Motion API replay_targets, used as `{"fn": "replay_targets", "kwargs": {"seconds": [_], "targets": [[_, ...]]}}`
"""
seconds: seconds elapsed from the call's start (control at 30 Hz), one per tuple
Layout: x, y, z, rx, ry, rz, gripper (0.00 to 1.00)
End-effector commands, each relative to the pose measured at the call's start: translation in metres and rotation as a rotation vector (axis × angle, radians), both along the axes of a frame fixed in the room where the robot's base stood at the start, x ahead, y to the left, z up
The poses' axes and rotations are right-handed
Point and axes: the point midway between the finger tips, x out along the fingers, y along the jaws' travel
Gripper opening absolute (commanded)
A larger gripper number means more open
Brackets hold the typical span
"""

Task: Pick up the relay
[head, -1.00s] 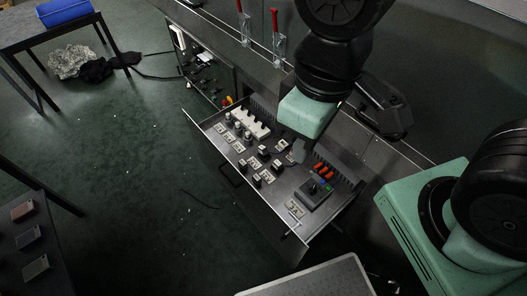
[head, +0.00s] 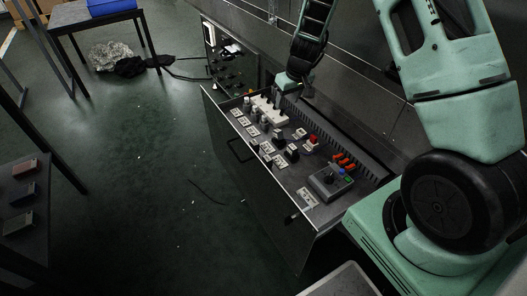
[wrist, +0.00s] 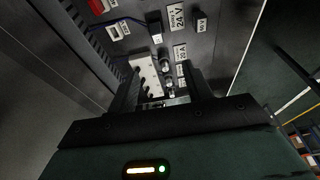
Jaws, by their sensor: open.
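I cannot tell for certain which part is the relay. Small dark block-like parts stand in the open drawer, one of them (head: 291,153) near its middle; in the wrist view a black block (wrist: 200,22) stands beside a "24 V" label. My gripper (head: 279,92) is over the far end of the drawer, near a white notched block (head: 269,112). In the wrist view my gripper (wrist: 163,88) is open, with the white block (wrist: 147,75) and small silver round parts (wrist: 167,66) showing between its fingers. I see nothing held.
The floor at left is mostly clear.

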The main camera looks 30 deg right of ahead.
Motion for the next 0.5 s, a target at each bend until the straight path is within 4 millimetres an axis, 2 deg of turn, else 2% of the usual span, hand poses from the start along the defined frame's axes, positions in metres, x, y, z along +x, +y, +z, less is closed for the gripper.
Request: {"fn": "replay_targets", "kwargs": {"seconds": [0.03,0.1,0.23,0.5], "targets": [[0.002,-0.010,-0.011,-0.010,-0.001,-0.010,0.50],[0.003,-0.016,-0.017,-0.016,-0.002,-0.014,0.50],[0.008,-0.015,-0.037,-0.017,-0.002,-0.013,0.50],[0.022,-0.013,-0.092,-0.016,0.000,-0.012,0.50]]}}
